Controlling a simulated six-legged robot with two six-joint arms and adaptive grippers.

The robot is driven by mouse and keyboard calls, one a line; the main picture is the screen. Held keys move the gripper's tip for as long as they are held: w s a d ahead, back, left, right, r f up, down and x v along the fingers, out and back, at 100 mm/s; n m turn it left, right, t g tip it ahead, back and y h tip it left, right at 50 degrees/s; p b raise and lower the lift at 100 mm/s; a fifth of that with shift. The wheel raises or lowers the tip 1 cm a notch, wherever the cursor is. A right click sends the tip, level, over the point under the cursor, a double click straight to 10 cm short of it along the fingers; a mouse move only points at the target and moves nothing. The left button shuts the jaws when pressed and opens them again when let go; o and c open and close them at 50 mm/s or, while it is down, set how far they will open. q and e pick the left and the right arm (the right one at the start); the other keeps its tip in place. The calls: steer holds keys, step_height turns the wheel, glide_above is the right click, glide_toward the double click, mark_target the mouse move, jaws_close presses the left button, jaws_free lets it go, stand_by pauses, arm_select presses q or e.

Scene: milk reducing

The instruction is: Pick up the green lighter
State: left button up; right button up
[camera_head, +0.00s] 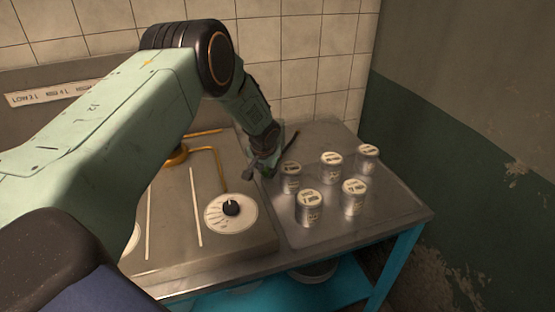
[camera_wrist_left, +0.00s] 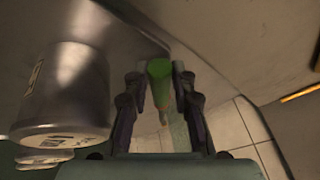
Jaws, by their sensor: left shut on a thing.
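The green lighter (camera_wrist_left: 159,69) is between the two fingers of my left gripper (camera_wrist_left: 161,84) in the left wrist view, with its thin end towards the wrist. The fingers are closed on its sides. In the head view my left gripper (camera_head: 264,168) is low over the metal counter, just left of the cans, and the lighter is mostly hidden there by the gripper. My right gripper is not in view.
Several metal cans with pale lids, including one at the front (camera_head: 309,205), stand on the metal counter (camera_head: 345,238) right of the gripper. One can (camera_wrist_left: 65,95) is large beside the fingers in the left wrist view.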

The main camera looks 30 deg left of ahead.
arm_select(q)
steer(key=shift+r, duration=0.1)
jaws_close()
